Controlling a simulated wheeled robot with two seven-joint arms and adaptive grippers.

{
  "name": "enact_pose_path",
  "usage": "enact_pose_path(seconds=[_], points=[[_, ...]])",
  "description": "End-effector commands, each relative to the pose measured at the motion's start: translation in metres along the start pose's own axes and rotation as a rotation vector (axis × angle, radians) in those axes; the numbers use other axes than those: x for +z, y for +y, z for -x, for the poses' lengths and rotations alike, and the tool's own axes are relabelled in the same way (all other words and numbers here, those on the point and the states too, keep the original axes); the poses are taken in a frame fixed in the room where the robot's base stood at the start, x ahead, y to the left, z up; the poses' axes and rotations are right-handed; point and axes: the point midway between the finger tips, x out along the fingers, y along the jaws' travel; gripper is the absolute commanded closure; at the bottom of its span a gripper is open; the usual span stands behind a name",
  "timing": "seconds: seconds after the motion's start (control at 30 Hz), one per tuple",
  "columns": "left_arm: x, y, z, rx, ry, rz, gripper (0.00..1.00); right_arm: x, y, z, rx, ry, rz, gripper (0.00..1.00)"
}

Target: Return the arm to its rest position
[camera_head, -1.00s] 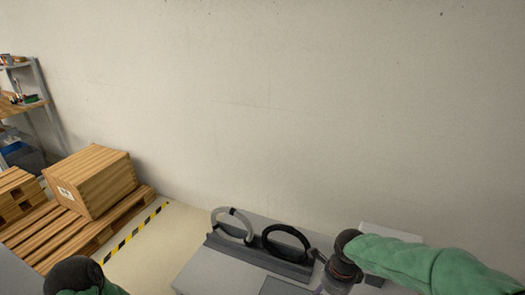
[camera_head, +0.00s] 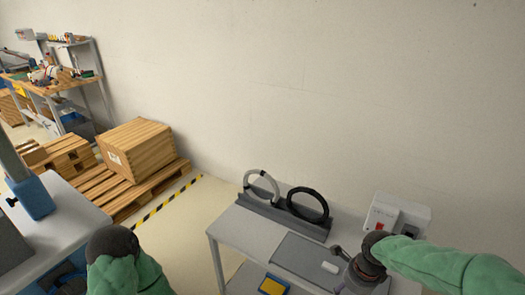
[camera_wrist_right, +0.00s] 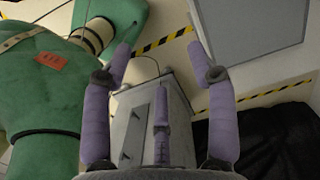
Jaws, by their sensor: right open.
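My right arm, in a green sleeve (camera_head: 450,268), comes in from the right in the head view. Its right gripper (camera_head: 345,262) hangs over the right part of a grey table. In the right wrist view the right gripper's purple fingers (camera_wrist_right: 162,75) are spread apart with nothing between them. My left arm, in a green sleeve (camera_head: 125,275), is bent at the lower left with a dark joint on top. The left gripper does not show.
The grey table (camera_head: 228,222) carries a rack with a light ring (camera_head: 262,174) and a black ring (camera_head: 326,203). A white box with a red switch (camera_head: 412,214) is at its back right. A wooden crate (camera_head: 135,150) stands on pallets at left. Floor between is clear.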

Motion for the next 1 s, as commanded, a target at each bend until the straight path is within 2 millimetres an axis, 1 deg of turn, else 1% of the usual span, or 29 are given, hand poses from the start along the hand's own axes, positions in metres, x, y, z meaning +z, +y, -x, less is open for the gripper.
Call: enact_pose_path(seconds=[0.03,0.27,0.47,0.57,0.7,0.77,0.8,1.0], points=[[-0.001,0.0,-0.001,0.0,0.001,0.0,0.42,0.002,0.002,-0.006,0.009,-0.004,0.024,0.42],[0.0,0.0,0.0,0.0,0.0,0.0,0.42,0.014,0.006,-0.032,0.026,-0.041,0.179,0.42],[0.0,0.0,0.0,0.0,0.0,0.0,0.42,0.028,0.016,-0.066,0.042,-0.091,0.375,0.42],[0.0,0.0,0.0,0.0,0.0,0.0,0.42,0.037,0.025,-0.089,0.047,-0.127,0.513,0.42],[0.0,0.0,0.0,0.0,0.0,0.0,0.42,0.05,0.043,-0.129,0.04,-0.187,0.744,0.42],[0.0,0.0,0.0,0.0,0.0,0.0,0.42,0.054,0.051,-0.145,0.03,-0.21,0.842,0.42],[0.0,0.0,0.0,0.0,0.0,0.0,0.42,0.056,0.057,-0.155,0.024,-0.224,0.907,0.42],[0.0,0.0,0.0,0.0,0.0,0.0,0.42,0.063,0.09,-0.204,-0.022,-0.275,1.219,0.42]])
